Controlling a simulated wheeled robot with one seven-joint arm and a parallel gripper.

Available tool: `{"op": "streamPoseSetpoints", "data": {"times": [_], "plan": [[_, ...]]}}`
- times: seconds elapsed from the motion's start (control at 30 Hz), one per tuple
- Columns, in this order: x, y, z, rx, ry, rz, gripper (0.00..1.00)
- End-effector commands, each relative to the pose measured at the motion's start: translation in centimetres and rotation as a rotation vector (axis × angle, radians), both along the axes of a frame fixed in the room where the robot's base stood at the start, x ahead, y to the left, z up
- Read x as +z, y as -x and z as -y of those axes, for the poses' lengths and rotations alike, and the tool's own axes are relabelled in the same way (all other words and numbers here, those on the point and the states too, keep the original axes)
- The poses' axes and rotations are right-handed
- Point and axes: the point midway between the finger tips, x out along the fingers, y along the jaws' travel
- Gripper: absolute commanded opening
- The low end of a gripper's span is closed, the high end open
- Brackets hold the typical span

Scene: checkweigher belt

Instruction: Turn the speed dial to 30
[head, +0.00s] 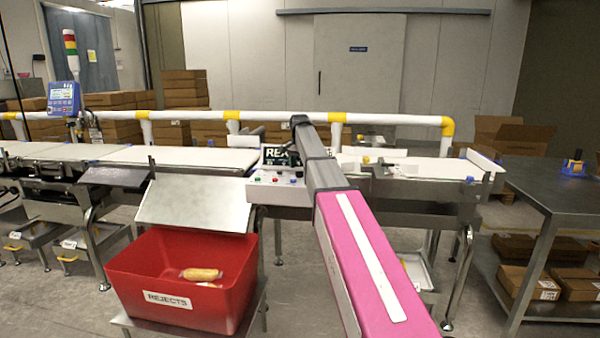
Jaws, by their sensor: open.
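A pale control box (279,190) stands at the front edge of the belt line, with small green, red and blue controls on its sloped face. I cannot make out the speed dial or its numbers at this size; my arm covers the box's right side. My arm reaches from the lower right up to the box. My gripper (287,157) shows only as a small dark shape just above and behind the box, partly hidden by my arm. It is open, and I see nothing held in it. I cannot tell whether it touches anything.
A red rejects bin (185,290) holding a wrapped item stands at front left, below a steel chute (195,203). A dark sign (272,154) stands behind the box. A white guard rail (390,119) runs behind the belt (180,157). A steel table (545,185) is at right.

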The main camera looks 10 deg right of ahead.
Motion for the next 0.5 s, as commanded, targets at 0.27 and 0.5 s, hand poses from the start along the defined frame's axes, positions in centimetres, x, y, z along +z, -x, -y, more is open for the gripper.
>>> {"op": "streamPoseSetpoints", "data": {"times": [0.27, 0.5], "plan": [[-2.6, 0.0, 0.0, 0.0, 0.0, 0.0, 0.61], [-2.9, 0.0, 0.0, 0.0, 0.0, 0.0, 0.61]]}}
